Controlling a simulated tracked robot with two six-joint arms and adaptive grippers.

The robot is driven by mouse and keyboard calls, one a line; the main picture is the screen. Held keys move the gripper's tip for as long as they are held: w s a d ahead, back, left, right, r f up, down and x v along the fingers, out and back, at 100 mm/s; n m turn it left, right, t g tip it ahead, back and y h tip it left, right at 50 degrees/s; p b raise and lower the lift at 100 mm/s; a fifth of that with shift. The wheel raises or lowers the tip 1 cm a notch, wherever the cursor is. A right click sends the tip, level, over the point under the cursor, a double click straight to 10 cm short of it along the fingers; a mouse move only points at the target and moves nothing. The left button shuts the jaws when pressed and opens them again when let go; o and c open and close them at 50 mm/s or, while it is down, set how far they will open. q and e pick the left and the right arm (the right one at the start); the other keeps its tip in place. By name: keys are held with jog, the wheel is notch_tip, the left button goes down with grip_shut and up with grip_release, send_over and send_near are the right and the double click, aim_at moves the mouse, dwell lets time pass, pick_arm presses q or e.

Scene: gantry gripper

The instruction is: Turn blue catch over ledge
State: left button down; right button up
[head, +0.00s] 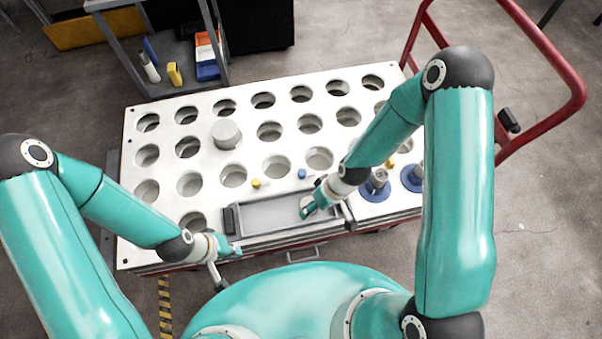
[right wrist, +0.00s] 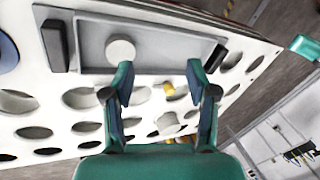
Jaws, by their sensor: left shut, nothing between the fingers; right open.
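The small blue catch (head: 302,174) sits on the white plate just behind the grey tray (head: 262,214). A yellow catch (head: 256,183) is to its left; a yellow piece (right wrist: 169,89) also shows between my fingers in the right wrist view. I cannot make out the blue catch there. My right gripper (head: 308,208) is open over the right part of the tray, in front of the blue catch and apart from it. A pale round disc (right wrist: 121,50) lies in the tray near its fingers. My left gripper (head: 236,250) is shut and empty at the plate's front edge, left of the tray.
The white plate (head: 210,135) has rows of round holes, with a grey cylinder (head: 227,134) standing on it. Blue-based fittings (head: 375,188) stand right of the tray, near my right arm. A red rail (head: 548,120) rises at the right and a grey shelf cart (head: 180,75) stands behind.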

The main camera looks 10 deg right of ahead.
jog(key=w+f+n+h+b, duration=0.2)
jog(key=w+n+b, duration=0.3)
jog(key=w+n, duration=0.65)
notch_tip(320, 180, up, 4)
jog(key=n+h+b, duration=0.2)
jog(key=n+b, duration=0.1)
jog(key=n, duration=0.2)
send_over(302, 172)
pick_arm(q)
notch_tip(302, 172, down, 11)
jog(key=b, duration=0.1)
pick_arm(e)
notch_tip(302, 172, down, 16)
jog(key=shift+f, duration=0.2)
